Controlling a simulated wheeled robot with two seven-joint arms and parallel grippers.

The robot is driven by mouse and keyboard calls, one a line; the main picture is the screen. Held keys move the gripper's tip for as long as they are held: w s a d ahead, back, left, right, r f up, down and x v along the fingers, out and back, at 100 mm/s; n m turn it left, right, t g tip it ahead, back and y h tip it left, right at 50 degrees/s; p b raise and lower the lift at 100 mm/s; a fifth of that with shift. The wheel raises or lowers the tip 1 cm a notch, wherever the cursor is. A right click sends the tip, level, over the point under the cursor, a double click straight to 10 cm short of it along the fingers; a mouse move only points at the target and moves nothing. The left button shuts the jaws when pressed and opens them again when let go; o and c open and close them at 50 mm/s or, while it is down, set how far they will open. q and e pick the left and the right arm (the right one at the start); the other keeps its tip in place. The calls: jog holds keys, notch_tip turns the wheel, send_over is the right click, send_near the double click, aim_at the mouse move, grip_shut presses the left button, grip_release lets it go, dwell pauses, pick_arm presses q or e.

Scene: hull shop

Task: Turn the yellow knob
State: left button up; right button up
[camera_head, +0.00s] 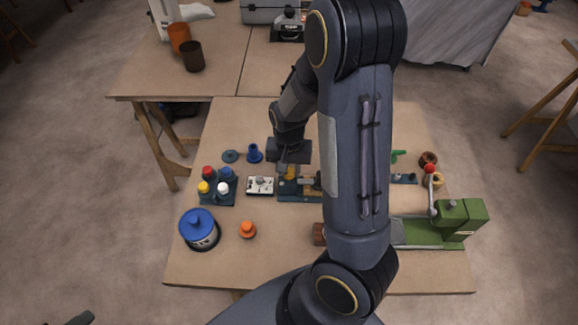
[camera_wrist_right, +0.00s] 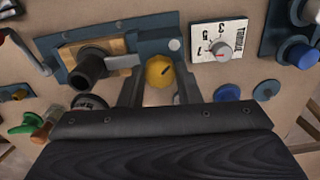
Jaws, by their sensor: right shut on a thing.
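In the head view my right gripper (camera_head: 290,168) reaches down over the panel from behind my arm, and the knob is mostly hidden there. My left gripper is not in view.
A white dial plate (camera_wrist_right: 219,44) with a red pointer sits beside the panel. A dark cylindrical handle (camera_wrist_right: 88,67) is on the panel's other side. Colored buttons (camera_head: 216,184), a blue-lidded tin (camera_head: 199,230), an orange knob (camera_head: 247,229) and a green machine (camera_head: 450,220) stand on the table.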

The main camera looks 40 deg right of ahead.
aim_at(289, 172)
jog(key=shift+w+m+p, duration=0.1)
jog(key=shift+m+p, duration=0.2)
jog(key=shift+m, duration=0.9)
jog(key=o, duration=1)
jog(key=shift+c, duration=0.2)
notch_tip(289, 172, up, 8)
jog(key=shift+f+p, duration=0.1)
jog(key=shift+p, duration=0.3)
